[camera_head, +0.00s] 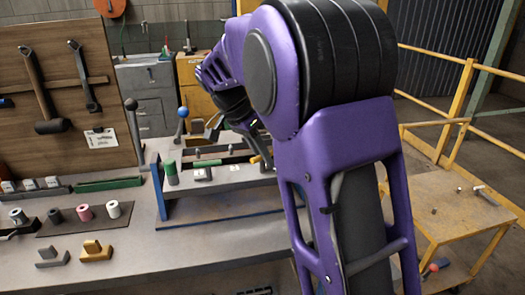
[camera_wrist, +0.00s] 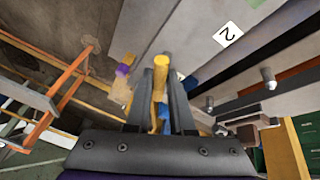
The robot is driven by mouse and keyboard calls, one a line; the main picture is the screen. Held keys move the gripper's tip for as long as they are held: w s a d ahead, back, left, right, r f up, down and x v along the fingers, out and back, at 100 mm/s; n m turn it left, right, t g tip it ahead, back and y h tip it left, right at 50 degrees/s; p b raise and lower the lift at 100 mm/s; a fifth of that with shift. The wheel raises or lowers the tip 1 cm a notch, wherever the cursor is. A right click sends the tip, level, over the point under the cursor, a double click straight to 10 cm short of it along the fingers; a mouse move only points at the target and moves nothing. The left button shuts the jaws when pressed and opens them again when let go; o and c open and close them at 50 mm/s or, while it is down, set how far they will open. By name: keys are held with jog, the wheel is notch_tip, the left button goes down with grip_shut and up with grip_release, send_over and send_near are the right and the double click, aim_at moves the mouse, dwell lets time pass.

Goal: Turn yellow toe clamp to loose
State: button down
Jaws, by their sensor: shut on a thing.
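In the wrist view, my gripper (camera_wrist: 160,84) has its two dark fingers on either side of the yellow toe clamp (camera_wrist: 161,66). It is shut on the clamp's yellow handle, whose rounded end shows between the fingertips. In the head view, a small yellow-orange part of the clamp (camera_head: 264,157) shows at the right end of the grey fixture (camera_head: 225,175), beside my purple arm. My arm hides much of that end, and the fingertips are hard to make out there. I cannot tell how tight the clamp is.
The fixture stands on a blue base on the grey bench (camera_head: 150,255). A yellow cart (camera_head: 465,215) stands at right.

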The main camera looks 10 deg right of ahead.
jog(key=m+p, duration=0.1)
jog(key=m, duration=0.1)
jog(key=m+g+p, duration=0.1)
jog(key=shift+s+d+r+m+g, duration=0.1)
jog(key=shift+m+g, duration=0.2)
jog(key=shift+m, duration=0.1)
jog(key=shift+m+g+p, duration=0.3)
jog(key=shift+m+p, duration=0.15)
jog(key=shift+m, duration=0.15)
jog(key=shift+y, duration=0.3)
jog(key=shift+s, duration=0.1)
jog(key=c, duration=0.8)
grip_release()
jog(key=p+v, duration=0.4)
jog(key=v, duration=1.3)
